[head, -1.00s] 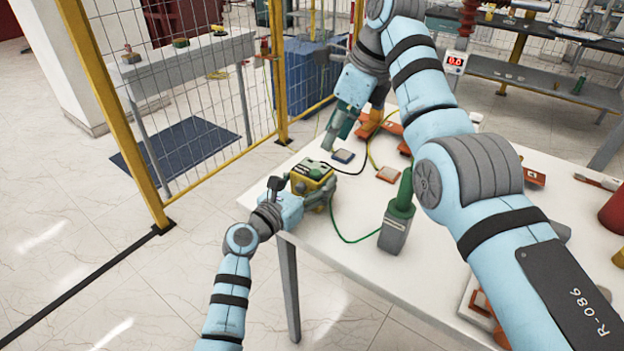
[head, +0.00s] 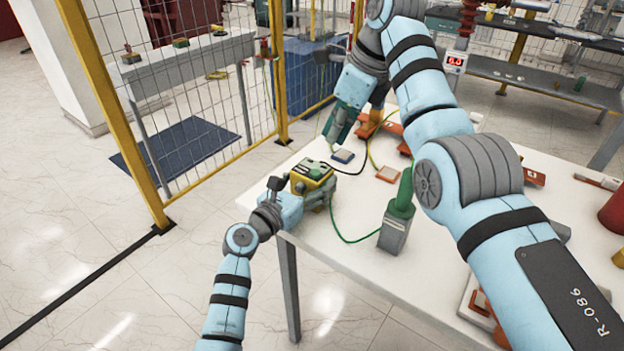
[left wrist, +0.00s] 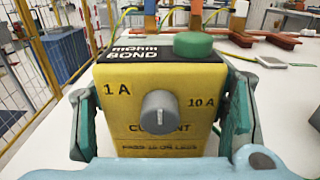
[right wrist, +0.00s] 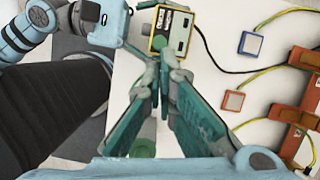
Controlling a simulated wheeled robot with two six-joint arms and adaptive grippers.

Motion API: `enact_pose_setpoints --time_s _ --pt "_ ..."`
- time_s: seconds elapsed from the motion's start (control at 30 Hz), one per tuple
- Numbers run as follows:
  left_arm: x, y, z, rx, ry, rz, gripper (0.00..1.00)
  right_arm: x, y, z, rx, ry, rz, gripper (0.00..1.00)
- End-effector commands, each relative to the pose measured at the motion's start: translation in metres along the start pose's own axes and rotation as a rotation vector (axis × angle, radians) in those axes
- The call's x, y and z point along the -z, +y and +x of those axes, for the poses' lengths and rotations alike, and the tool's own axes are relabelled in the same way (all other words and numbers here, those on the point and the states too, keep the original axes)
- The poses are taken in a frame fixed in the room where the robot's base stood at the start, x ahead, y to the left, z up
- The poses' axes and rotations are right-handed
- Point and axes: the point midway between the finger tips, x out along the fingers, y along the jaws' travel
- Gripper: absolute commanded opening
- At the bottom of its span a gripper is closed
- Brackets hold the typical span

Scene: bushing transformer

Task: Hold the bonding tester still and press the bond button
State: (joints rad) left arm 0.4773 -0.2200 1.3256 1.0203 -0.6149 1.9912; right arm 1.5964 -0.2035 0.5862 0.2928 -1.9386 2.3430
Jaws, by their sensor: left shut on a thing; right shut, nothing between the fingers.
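My left gripper (head: 294,203) is shut on the tester, one finger at each side. My right gripper (head: 333,140) is shut and empty, above and behind the tester in the head view. In the right wrist view its fingertips (right wrist: 164,65) overlap the tester's edge (right wrist: 182,35) near the button. I cannot tell whether they touch the button.
A blue pad (head: 342,157) and an orange pad (head: 387,174) lie behind the tester with cables. A grey device with a green handle (head: 393,235) stands to its right, joined by a green cable. Orange parts (right wrist: 301,110) lie at the right. A yellow-framed mesh fence stands behind.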

Motion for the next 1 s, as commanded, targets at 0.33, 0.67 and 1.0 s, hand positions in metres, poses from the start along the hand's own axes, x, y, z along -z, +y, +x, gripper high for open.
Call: enact_pose_setpoints --time_s 0.33,0.67,1.0 --pt "0.001 0.000 0.000 0.000 0.001 0.001 0.20 0.000 0.000 0.000 0.000 0.000 0.000 0.00" --pt "0.001 0.000 0.000 0.000 0.002 0.001 0.20 0.000 0.000 0.000 0.000 0.000 0.000 0.00" --pt "0.001 0.000 0.000 0.000 0.002 0.001 0.20 0.013 -0.002 0.032 -0.041 -0.040 -0.076 0.00"
